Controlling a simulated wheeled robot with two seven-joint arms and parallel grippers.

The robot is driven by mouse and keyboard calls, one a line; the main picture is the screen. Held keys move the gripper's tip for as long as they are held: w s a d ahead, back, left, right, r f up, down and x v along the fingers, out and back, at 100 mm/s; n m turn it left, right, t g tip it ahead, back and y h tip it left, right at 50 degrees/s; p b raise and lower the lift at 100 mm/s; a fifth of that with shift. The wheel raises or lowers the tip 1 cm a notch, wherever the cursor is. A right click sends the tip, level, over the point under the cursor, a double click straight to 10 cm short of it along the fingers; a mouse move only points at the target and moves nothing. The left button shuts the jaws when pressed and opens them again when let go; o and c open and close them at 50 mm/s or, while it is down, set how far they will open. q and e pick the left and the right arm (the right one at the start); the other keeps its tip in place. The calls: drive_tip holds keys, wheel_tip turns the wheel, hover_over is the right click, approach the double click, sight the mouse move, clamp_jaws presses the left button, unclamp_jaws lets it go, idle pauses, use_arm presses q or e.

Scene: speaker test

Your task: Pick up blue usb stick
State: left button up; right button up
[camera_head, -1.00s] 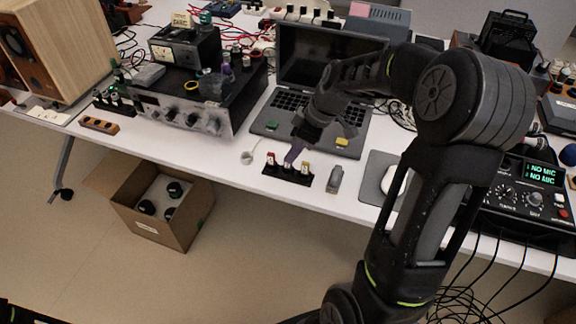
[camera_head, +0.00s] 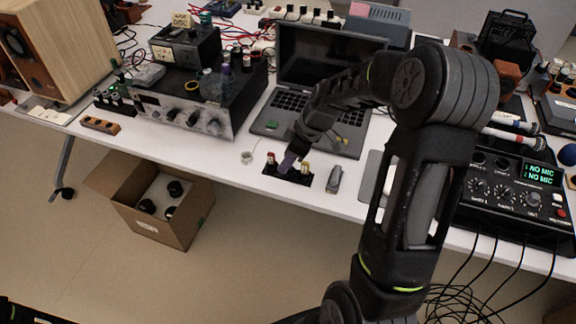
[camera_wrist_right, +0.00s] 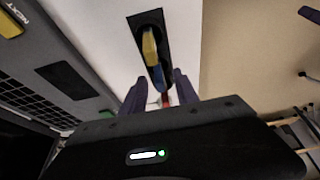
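A black holder (camera_head: 305,179) with small upright sticks stands near the front edge of the white table. It also shows in the right wrist view (camera_wrist_right: 145,18). A red stick (camera_head: 270,159) is at its left end and a yellow one (camera_head: 306,169) at its right. In the right wrist view the yellow stick (camera_wrist_right: 149,45), the blue usb stick (camera_wrist_right: 157,74) and the red stick (camera_wrist_right: 166,100) stand in line. My right gripper (camera_wrist_right: 161,92) is open, its purple fingers on either side of the row. In the head view the right gripper (camera_head: 290,161) covers the blue stick.
An open laptop (camera_head: 322,70) stands behind the holder. A grey stick-like item (camera_head: 334,179) lies right of the holder. An amplifier-like box (camera_head: 190,110) is to the left and a mixer (camera_head: 505,195) to the right. A cardboard box (camera_head: 190,222) sits on the floor.

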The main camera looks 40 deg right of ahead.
drive_tip(key=shift+c, duration=0.3)
clamp_jaws()
idle(0.4)
wheel_tip(320, 180, up, 10)
drive_tip(key=shift+r, duration=0.1)
idle(0.3)
idle(0.5)
